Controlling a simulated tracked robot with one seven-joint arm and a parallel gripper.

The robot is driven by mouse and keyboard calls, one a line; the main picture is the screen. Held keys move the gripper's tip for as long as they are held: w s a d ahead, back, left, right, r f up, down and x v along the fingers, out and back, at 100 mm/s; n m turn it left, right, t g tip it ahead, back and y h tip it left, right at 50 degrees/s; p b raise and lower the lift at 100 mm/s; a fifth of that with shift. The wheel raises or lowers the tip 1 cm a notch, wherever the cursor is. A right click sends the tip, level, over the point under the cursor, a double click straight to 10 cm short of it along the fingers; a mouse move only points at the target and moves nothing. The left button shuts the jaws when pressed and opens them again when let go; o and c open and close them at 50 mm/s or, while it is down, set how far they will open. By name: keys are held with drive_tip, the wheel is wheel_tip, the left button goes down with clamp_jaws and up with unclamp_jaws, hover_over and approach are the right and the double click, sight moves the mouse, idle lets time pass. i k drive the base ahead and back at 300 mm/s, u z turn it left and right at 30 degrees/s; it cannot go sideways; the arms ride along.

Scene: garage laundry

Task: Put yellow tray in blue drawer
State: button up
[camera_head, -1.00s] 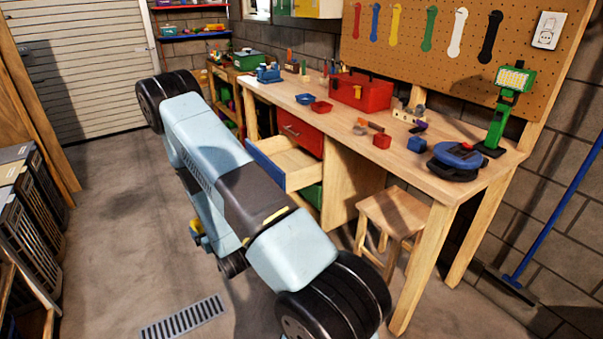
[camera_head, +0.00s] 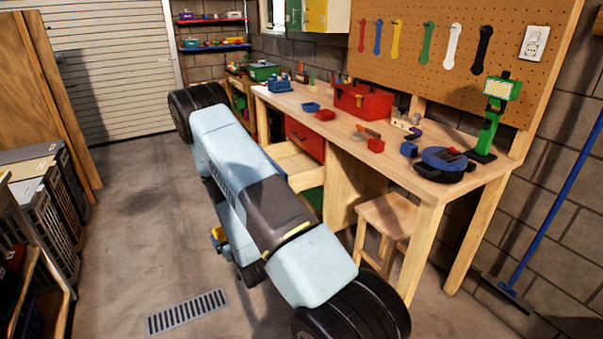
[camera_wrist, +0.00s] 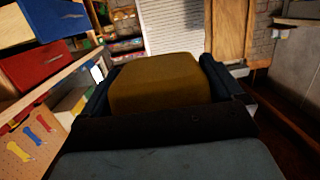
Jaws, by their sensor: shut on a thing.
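The yellow tray (camera_wrist: 155,82) is in the wrist view, between the dark fingers of my gripper (camera_wrist: 160,80), which is shut on it. In the head view a small yellow piece (camera_head: 217,234) shows low beside my arm, which hides most of it and my gripper. The blue drawer stands pulled out under the workbench. Its pale wooden inside (camera_head: 291,160) shows in the head view, but my arm covers most of its blue front. In the wrist view a blue drawer front (camera_wrist: 62,20) is at the upper left, apart from the tray.
A red drawer (camera_head: 304,139) is in the wooden workbench (camera_head: 345,108). Dark crates (camera_head: 40,215) line the left side. The floor (camera_head: 130,215) between them is clear, with a drain grate (camera_head: 187,311).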

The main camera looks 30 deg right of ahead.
sight(281, 165)
drive_tip(key=u, duration=2.45)
drive_tip(key=i, duration=0.1)
drive_tip(key=z, duration=3.25)
drive_tip(key=i, duration=0.35)
drive_tip(key=z, duration=0.05)
drive_tip(key=i, duration=1.65)
drive_tip(key=u, duration=0.1)
